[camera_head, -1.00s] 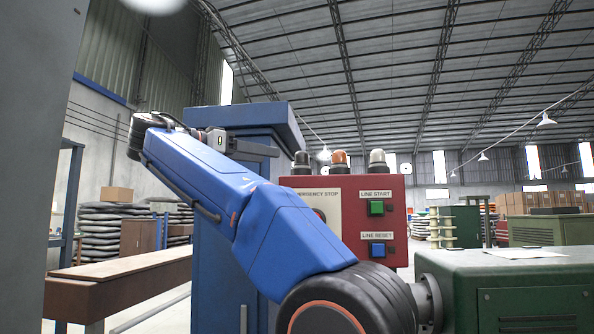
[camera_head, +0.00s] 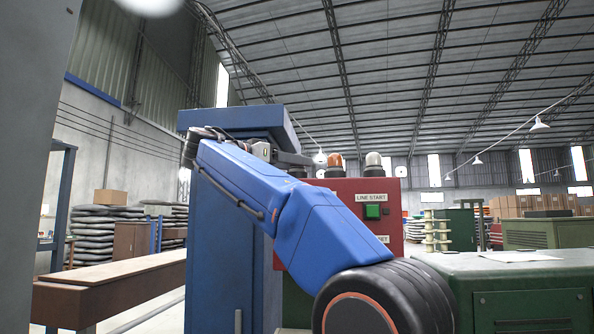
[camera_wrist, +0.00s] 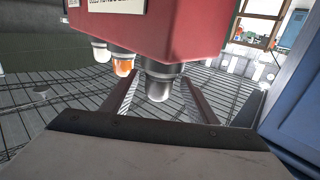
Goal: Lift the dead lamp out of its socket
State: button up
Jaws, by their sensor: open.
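The red control box (camera_head: 345,192) carries a row of lamps on its top. An orange lamp (camera_head: 335,161) and a pale lamp (camera_head: 373,165) show in the head view; my arm and gripper hide the leftmost lamp. In the wrist view the picture is inverted, and the row hangs below the box: a grey lamp (camera_wrist: 159,88) is nearest, then the orange and pale ones. My gripper (camera_wrist: 161,78) is open, with a finger on either side of the grey lamp and visible gaps. No label shows which lamp is dead.
A tall blue cabinet (camera_head: 222,220) stands left of the box. A green machine (camera_head: 520,275) is at the front right. My forearm covers the box's left part, and a "LINE START" green button (camera_head: 372,211) shows on its face.

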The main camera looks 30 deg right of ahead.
jog(key=shift+w+d, duration=0.25)
jog(key=shift+d, duration=1.05)
jog(key=shift+w+d, duration=0.2)
jog(key=shift+d, duration=1.05)
jog(key=c, duration=1.1)
